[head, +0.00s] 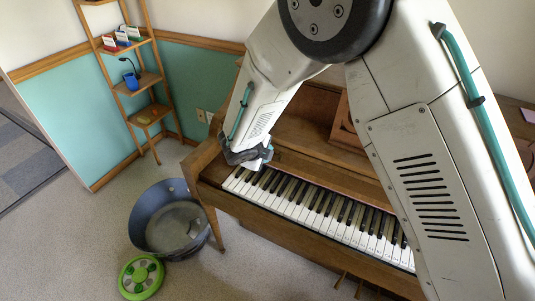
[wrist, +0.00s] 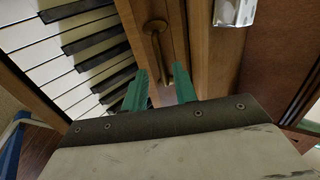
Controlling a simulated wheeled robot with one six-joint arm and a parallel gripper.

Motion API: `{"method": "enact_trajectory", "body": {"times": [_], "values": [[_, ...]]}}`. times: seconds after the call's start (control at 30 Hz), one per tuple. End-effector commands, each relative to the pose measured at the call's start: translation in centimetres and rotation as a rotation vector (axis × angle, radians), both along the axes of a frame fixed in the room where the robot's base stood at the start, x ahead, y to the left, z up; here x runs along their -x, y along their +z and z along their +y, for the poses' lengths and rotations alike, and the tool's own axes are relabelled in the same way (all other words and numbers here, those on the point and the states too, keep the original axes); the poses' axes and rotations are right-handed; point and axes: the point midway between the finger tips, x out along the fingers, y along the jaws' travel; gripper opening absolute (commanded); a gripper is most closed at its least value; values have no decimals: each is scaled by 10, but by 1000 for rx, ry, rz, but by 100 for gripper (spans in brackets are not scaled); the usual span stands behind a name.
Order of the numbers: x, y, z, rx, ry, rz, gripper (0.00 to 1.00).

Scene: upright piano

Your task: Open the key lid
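The upright piano (head: 300,135) stands with its white and black keys (head: 320,210) uncovered along their visible length. A wooden panel behind the keys (head: 325,165) looks like the key lid, folded back. In the wrist view, a brass handle (wrist: 155,42) is fixed on a wooden strip beside the keys (wrist: 70,55). My gripper (head: 268,158) is at the left end of the keyboard, close to that strip. Its two teal fingers (wrist: 161,78) are apart, with the handle's lower end between them. A gap shows, and I see no clear contact.
A grey-blue bin (head: 165,222) and a green round object (head: 141,277) are on the floor left of the piano. A wooden ladder shelf (head: 140,75) stands by the teal wall. Floor is clear at the lower left. My arm hides the piano's right part.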

Motion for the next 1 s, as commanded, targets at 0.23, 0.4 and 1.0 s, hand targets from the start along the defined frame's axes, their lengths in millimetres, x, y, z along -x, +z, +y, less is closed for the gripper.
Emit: {"method": "enact_trajectory", "body": {"times": [0.23,0.4,1.0], "values": [[28,32,13,-3,1,-1,28],[40,45,18,-2,2,-1,28],[43,48,19,-13,-14,-6,28]]}}
